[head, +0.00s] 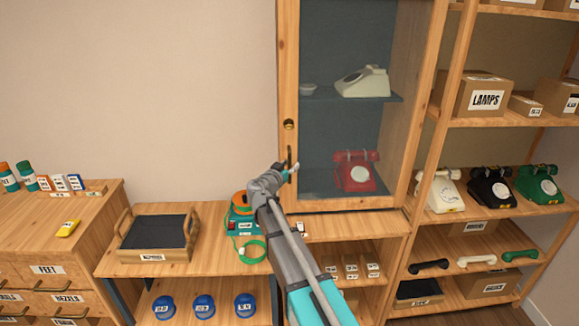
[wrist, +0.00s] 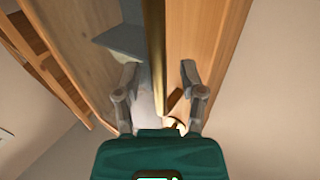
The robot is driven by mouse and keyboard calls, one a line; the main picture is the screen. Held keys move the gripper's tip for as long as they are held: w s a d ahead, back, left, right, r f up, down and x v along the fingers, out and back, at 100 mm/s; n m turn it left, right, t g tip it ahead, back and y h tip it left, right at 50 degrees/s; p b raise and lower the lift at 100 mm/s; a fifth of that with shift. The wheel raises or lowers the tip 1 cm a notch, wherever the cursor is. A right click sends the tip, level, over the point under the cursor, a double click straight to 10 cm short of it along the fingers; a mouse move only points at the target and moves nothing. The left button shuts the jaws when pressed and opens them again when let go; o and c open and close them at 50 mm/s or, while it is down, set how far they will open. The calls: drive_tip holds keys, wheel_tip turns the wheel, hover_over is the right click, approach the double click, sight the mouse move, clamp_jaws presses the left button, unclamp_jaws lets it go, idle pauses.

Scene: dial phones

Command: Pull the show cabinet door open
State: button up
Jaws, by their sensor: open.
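The show cabinet (head: 423,100) stands at the back, with a wood-framed glass door (head: 350,125). The door looks shut in the head view. A dark upright handle (head: 289,157) is on the door's left frame, below a round brass lock (head: 289,124). My gripper (head: 292,170) is at the handle's lower end. In the wrist view my gripper (wrist: 159,72) is open, one finger on each side of a long brass-coloured bar (wrist: 157,45). I cannot tell whether the fingers touch it. The wooden door frame (wrist: 205,45) shows at its right.
Behind the glass are a cream phone (head: 362,81) and a red phone (head: 356,172). A bench with a tray (head: 155,237) and an orange-topped green device (head: 241,220) lies below left. Open shelves with phones (head: 490,188) stand close at right. The wall left of the cabinet is bare.

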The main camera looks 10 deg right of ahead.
clamp_jaws()
drive_tip(key=shift+s+d, duration=0.1)
drive_tip(key=shift+s, duration=0.05)
idle(0.4)
